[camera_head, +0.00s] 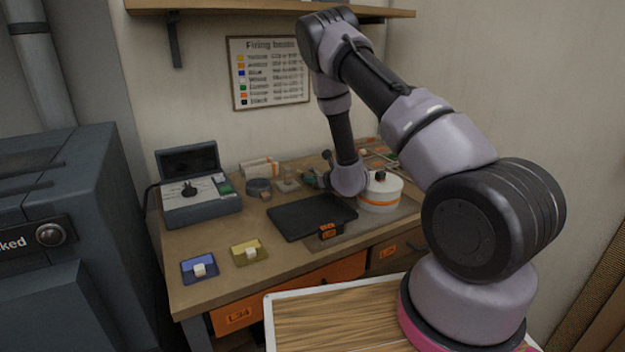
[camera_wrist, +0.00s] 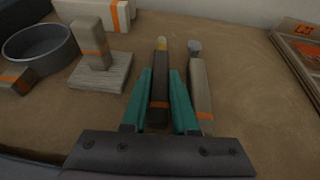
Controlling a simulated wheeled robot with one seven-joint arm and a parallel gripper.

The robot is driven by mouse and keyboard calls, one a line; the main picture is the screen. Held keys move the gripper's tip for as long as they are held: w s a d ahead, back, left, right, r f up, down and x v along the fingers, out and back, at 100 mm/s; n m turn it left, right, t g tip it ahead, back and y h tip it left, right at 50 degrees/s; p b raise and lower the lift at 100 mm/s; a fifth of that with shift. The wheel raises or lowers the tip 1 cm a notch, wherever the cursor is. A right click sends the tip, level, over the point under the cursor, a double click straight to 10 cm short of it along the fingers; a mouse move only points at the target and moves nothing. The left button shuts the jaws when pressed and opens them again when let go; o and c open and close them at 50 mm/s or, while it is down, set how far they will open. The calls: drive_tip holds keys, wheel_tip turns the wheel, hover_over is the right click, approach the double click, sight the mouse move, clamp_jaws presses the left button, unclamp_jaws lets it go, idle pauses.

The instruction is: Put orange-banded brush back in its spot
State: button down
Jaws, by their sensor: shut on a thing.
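My gripper (camera_wrist: 160,75), with teal fingers, is shut on a dark-handled brush (camera_wrist: 159,88) with an orange band and a pale yellowish tip. The brush points away from me, between the fingers. I cannot tell whether it is lifted off the table. A second brush (camera_wrist: 200,85), with a beige handle, an orange band and a grey tip, lies just right of the right finger. In the head view my gripper (camera_head: 318,179) is low over the back of the table, and the held brush cannot be made out there. The brush's spot cannot be identified.
Left of my gripper, a grey post (camera_wrist: 95,45) with an orange band stands on a slab (camera_wrist: 104,75), beside a round dark bowl (camera_wrist: 38,48). A framed tray (camera_wrist: 300,50) is at right. A white drum (camera_head: 381,193) and a black tray (camera_head: 300,216) are close by.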

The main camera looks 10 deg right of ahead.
drive_tip(key=c, duration=0.6)
unclamp_jaws()
drive_tip(key=shift+f, duration=0.1)
